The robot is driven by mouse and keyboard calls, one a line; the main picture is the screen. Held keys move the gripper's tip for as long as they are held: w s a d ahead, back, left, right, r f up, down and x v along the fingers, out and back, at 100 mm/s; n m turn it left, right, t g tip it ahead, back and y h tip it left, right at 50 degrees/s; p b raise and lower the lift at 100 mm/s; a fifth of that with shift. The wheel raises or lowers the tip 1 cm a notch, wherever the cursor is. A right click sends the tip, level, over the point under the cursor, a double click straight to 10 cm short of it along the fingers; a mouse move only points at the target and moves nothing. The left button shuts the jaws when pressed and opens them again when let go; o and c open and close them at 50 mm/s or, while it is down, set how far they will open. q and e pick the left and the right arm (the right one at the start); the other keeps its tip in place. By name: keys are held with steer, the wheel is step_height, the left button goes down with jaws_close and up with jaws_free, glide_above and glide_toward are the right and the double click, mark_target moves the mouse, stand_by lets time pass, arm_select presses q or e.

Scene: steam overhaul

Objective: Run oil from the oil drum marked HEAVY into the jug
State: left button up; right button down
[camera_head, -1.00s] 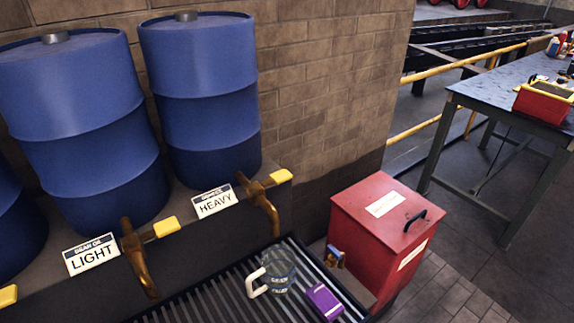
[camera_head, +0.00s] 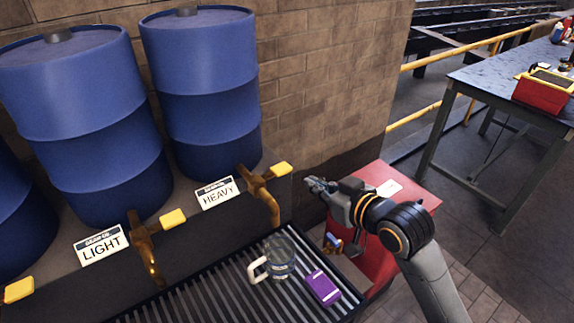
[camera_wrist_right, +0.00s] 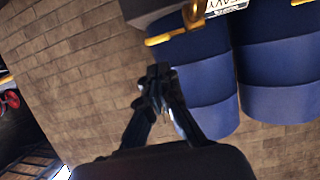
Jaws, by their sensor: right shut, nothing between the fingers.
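The blue drum (camera_head: 205,85) stands behind the sign reading HEAVY (camera_head: 217,193). Its brass tap (camera_head: 268,190) has a yellow handle (camera_head: 281,169) pointing right and a spout curving down. The clear jug (camera_head: 281,260) with a white handle stands upright on the slatted drip tray (camera_head: 205,296), near and below that spout. My right gripper (camera_head: 318,185) is shut and empty, pointing left, a short way right of the yellow handle. In the right wrist view the gripper (camera_wrist_right: 158,72) shows with the tap's yellow handle (camera_wrist_right: 165,38) just beyond its fingertips. My left gripper is not in view.
A second blue drum (camera_head: 85,120) with a LIGHT sign (camera_head: 101,246) and its own tap (camera_head: 147,250) stands left. A purple box (camera_head: 322,288) lies beside the jug. A red bin (camera_head: 415,190) is under my right arm. A workbench (camera_head: 500,80) stands right.

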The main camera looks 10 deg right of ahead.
steer(key=shift+t+y, duration=0.3)
steer(key=shift+t, duration=0.2)
steer(key=r, duration=0.1)
steer(key=w+r, duration=0.1)
steer(key=r, duration=0.1)
steer(key=shift+w+r, duration=0.3)
steer(key=shift+r, duration=0.1)
steer(key=p, duration=0.2)
glide_above(287, 167)
steer(key=s, duration=0.3)
step_height(287, 167, down, 2)
steer(key=shift+w+a+f+p, duration=0.1)
steer(key=shift+w+f+p, duration=0.1)
steer(key=shift+f, duration=0.55)
steer(key=shift+w+a+f+p, duration=0.1)
steer(key=shift+f+p, duration=0.05)
steer(key=shift+f, duration=0.65)
steer(key=shift+w+a+f+p, duration=0.1)
steer(key=shift+w+f+p, duration=0.1)
steer(key=shift+f, duration=0.55)
